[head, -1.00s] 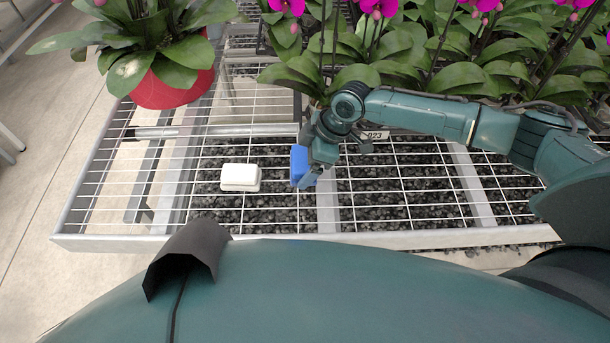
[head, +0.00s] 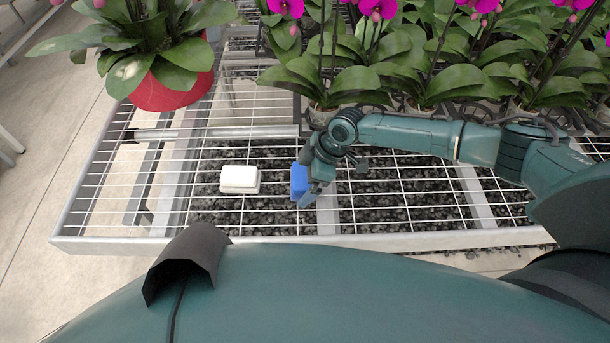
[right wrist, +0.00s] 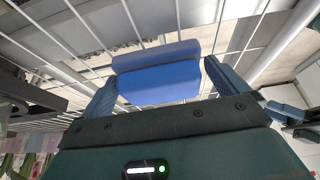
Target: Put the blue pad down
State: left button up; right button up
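The blue pad (head: 299,181) is a small blue block at the middle of the wire-mesh bench. It sits between the fingers of my right gripper (head: 308,188). In the right wrist view the pad (right wrist: 160,84) spans nearly the whole gap between the two fingers of my right gripper (right wrist: 160,88), which look shut on it. The pad is close to the mesh; I cannot tell if it touches. My left gripper is not in view.
A white block (head: 240,179) lies on the mesh bench (head: 275,239), left of the pad. A red pot (head: 173,88) with an orchid stands at the back left. Orchids (head: 440,75) crowd the back right. Bare mesh lies right of my gripper and at the front.

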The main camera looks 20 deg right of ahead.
jog(key=shift+r, duration=0.15)
jog(key=v, duration=1.2)
dwell(0.3)
